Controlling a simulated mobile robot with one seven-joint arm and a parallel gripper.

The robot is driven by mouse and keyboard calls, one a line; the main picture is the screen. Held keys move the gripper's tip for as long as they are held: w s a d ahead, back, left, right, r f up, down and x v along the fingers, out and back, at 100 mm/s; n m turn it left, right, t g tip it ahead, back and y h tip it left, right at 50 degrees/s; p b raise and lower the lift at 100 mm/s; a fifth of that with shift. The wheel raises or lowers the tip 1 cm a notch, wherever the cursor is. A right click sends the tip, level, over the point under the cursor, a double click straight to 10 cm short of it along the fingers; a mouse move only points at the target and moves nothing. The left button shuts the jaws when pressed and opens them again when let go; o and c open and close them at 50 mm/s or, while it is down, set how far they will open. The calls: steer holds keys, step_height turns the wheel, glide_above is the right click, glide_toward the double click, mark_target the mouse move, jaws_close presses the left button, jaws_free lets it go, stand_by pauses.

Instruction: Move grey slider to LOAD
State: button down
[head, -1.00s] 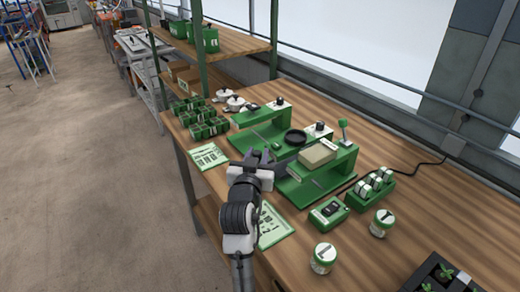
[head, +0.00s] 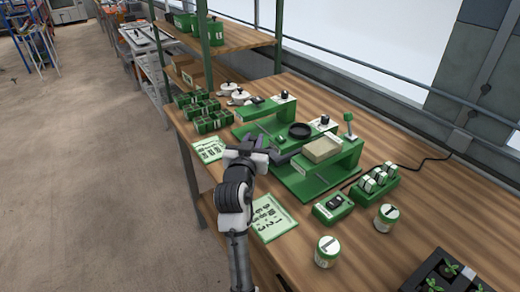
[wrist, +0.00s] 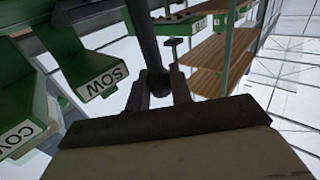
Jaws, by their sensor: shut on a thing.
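The green tray seeder (head: 315,187) stands on the wooden bench in the head view, with a black ring and a beige block on it. My gripper (head: 262,146) is at its left front side. In the wrist view my gripper (wrist: 161,90) is shut around the round knob of a dark grey rod (wrist: 146,45), which looks like the grey slider. I cannot read a LOAD label. My gripper hides most of the slider in the head view.
Green pots (head: 205,110) stand behind the seeder on the left. Printed sheets (head: 272,218) lie at the bench's front edge. Lidded jars (head: 327,251), a green box (head: 333,207) and a seedling tray (head: 440,275) are on the right. A shelf (head: 230,37) rises at the back.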

steer(key=w+a+b, duration=0.1)
steer(key=w+a, duration=0.2)
steer(key=w, duration=0.2)
steer(key=shift+w+a, duration=0.1)
steer(key=c, duration=1.6)
jaws_free()
steer(key=shift+o, duration=0.2)
steer(key=s+a+b, duration=0.2)
steer(key=s+b, duration=0.1)
steer(key=s, duration=1)
steer(key=shift+s+a, duration=0.3)
steer(key=shift+a, duration=0.05)
